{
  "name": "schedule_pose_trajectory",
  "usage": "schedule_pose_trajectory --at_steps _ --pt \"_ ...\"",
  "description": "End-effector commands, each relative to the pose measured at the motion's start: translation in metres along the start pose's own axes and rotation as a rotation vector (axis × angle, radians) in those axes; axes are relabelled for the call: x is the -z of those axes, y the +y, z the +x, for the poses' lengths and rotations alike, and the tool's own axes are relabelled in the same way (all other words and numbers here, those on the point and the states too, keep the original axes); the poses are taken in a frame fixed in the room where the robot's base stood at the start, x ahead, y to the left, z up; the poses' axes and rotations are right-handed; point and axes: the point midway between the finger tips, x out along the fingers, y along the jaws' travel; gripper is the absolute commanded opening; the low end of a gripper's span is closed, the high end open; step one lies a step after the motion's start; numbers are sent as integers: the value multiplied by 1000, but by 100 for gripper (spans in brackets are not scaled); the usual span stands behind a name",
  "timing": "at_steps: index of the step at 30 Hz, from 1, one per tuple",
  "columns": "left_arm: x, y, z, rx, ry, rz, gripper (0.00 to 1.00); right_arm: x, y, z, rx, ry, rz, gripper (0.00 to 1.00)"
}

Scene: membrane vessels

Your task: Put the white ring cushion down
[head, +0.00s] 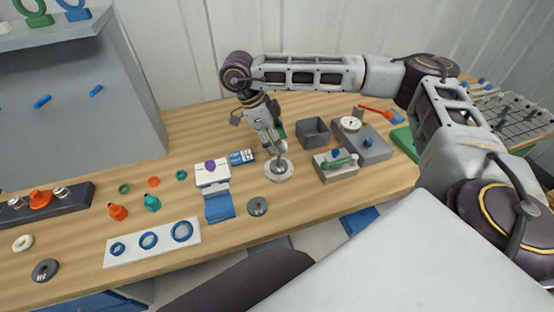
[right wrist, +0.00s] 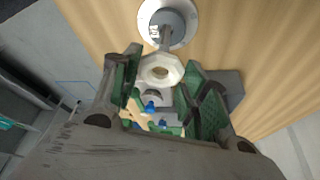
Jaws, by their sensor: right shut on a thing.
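The white ring cushion (right wrist: 160,71) shows in the right wrist view as a pale, faceted ring between the fingertips of my right gripper (right wrist: 165,85), which is shut on it. In the head view my right gripper (head: 275,138) points down over the table, and the cushion is too small there to make out clearly. A round white base with a grey post (head: 279,173) stands just below the gripper, and it also shows in the right wrist view (right wrist: 178,14). I cannot tell whether the cushion touches the post. My left gripper is not in view.
A grey open box (head: 313,131), a white block with a green handle (head: 336,168) and a grey box with a gauge (head: 362,147) stand to the right. A white box (head: 212,174) is left. A grey ring (head: 257,207) lies in front. Another white ring (head: 22,243) lies far left.

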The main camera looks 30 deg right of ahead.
Motion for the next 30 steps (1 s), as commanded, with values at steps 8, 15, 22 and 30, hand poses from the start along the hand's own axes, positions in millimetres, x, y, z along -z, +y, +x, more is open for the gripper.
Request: schedule_pose_trajectory --at_steps 8,15,22,30 --pt "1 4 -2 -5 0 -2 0 -10 0 26 0 1 0 32" --pt "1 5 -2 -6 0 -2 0 -11 0 28 0 0 0 32" --pt "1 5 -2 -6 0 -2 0 -13 0 33 -1 1 -1 32" --pt "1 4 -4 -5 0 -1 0 -24 0 60 -2 2 0 32"
